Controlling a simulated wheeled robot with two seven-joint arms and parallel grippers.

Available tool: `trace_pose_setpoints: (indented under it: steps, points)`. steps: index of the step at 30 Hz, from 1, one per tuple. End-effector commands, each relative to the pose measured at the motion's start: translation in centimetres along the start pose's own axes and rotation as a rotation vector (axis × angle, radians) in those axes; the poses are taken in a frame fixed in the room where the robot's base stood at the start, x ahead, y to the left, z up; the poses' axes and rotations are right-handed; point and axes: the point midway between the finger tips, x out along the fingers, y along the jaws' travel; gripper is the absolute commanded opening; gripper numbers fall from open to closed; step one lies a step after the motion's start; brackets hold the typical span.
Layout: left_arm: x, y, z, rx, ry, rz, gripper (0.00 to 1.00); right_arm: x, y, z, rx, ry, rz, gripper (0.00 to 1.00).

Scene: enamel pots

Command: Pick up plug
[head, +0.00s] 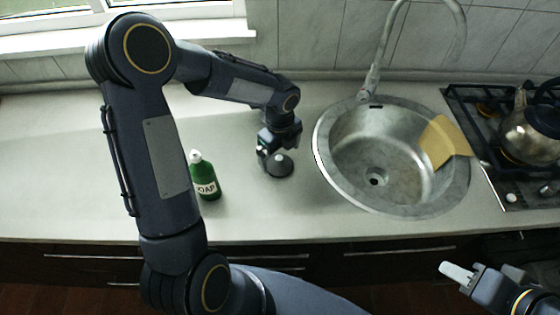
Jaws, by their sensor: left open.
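The plug (279,166) is a dark grey round piece with a raised middle, lying on the counter left of the sink. My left gripper (266,155) is open and points down right beside the plug's left and upper side. Its fingers are small and partly hidden, so I cannot tell whether they touch the plug. My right gripper (484,271) is at the lower right, in front of the counter, with its pale fingers apart and nothing between them.
A green soap bottle (205,178) stands left of the plug. The round metal sink (345,165) has a yellow cloth (441,142) over its right rim and a tall faucet (372,75) behind. A kettle (530,130) sits on the stove at right. Counter in front of the plug is clear.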

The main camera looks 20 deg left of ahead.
Motion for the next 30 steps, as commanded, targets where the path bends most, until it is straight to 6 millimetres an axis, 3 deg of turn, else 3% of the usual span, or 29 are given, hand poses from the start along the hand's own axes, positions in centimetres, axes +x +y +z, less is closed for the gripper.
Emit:
trace_pose_setpoints:
  steps: [6, 14, 25, 30]
  points:
    - [2.6, 0.2, -0.1, -0.001, 0.001, 0.001, 0.98, -0.4, -0.2, -0.2, 0.0, 0.0, 0.0, 0.36]
    - [2.9, 0.2, -0.1, -0.001, 0.0, 0.0, 0.98, -0.4, -0.2, -0.2, 0.0, 0.0, 0.0, 0.36]
    - [2.9, 0.2, -0.1, -0.002, 0.0, 0.0, 0.5, -0.4, -0.2, -0.2, 0.0, 0.0, 0.0, 0.36]
    - [2.8, 0.2, -0.1, -0.002, 0.0, -0.001, 0.49, -0.4, -0.2, -0.2, 0.0, 0.0, 0.0, 0.36]
